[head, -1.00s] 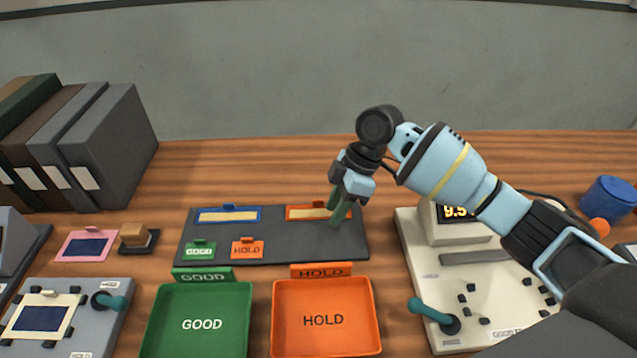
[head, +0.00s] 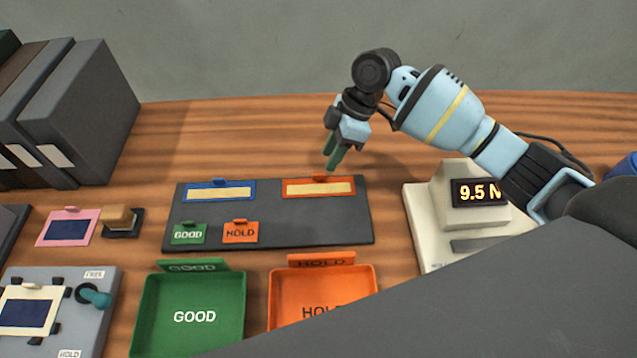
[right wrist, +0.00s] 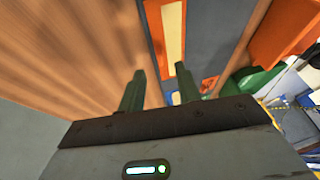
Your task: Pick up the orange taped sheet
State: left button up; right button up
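The orange taped sheet (head: 319,196) is a flat orange piece with a cream strip, lying at the back right of the dark grey mat (head: 270,212). A small orange tab stands at its back edge. My right gripper (head: 333,163) is open and empty, its green fingers pointing down just behind the sheet in the head view. In the right wrist view the sheet (right wrist: 154,22) lies beyond the gripper (right wrist: 160,75), whose two fingers are apart with nothing between them. My left gripper is not in view.
A blue-framed sheet (head: 220,198) and small GOOD (head: 189,233) and HOLD (head: 240,232) cards share the mat. Green (head: 195,340) and orange (head: 290,335) trays stand in front. A display device (head: 430,230) is at right. Bare table lies behind the mat.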

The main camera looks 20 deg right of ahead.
aim_at(319, 185)
jog(key=shift+x, duration=2.6)
jog(key=shift+w+a, duration=0.1)
grip_shut()
